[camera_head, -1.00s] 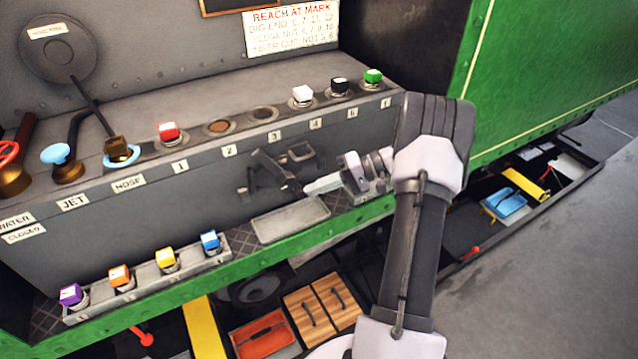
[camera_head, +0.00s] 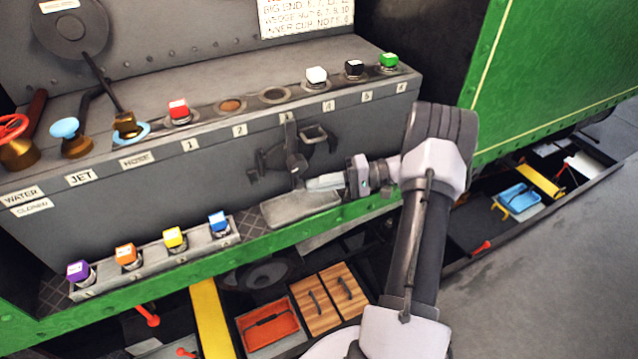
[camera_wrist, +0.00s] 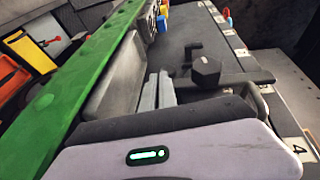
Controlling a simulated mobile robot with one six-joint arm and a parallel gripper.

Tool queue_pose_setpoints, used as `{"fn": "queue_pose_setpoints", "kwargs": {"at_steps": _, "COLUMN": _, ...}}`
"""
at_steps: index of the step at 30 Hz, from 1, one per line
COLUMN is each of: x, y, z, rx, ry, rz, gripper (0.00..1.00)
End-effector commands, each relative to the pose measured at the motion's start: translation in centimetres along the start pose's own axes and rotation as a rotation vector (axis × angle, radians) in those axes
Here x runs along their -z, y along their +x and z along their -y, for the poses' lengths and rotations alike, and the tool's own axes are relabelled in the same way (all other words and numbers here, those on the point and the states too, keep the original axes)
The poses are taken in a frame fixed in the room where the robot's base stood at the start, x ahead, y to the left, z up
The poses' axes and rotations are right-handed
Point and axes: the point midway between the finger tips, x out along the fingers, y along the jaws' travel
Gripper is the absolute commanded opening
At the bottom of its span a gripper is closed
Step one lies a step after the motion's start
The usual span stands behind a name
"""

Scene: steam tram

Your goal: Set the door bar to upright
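The door bar (camera_head: 291,146) is a dark bar on the front of the grey box, below the numbered row. It stands close to upright, with a dark knob at its lower end. In the wrist view the bar (camera_wrist: 245,78) runs to the right from its hexagonal knob (camera_wrist: 207,71). My gripper (camera_head: 312,184) is just right of and below the knob, with its pale fingers pointing left. In the wrist view the fingers (camera_wrist: 158,90) lie side by side, shut with nothing between them. They look close to the knob; whether they touch it is unclear.
A dark bracket (camera_head: 318,133) sits just right of the bar. A shallow grey tray (camera_head: 290,211) lies below, above the green edge beam (camera_head: 320,228). Coloured cubes stand on the upper ledge and on the lower left strip. Open bins hang beneath.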

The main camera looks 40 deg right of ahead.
Motion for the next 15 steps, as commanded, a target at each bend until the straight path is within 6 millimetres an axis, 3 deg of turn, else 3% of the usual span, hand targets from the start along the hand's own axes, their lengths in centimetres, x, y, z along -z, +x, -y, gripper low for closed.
{"fn": "queue_pose_setpoints", "kwargs": {"at_steps": 15, "x": -0.03, "y": -0.26, "z": -0.02, "rx": -0.001, "ry": 0.0, "rz": 0.002, "gripper": 0.0}}
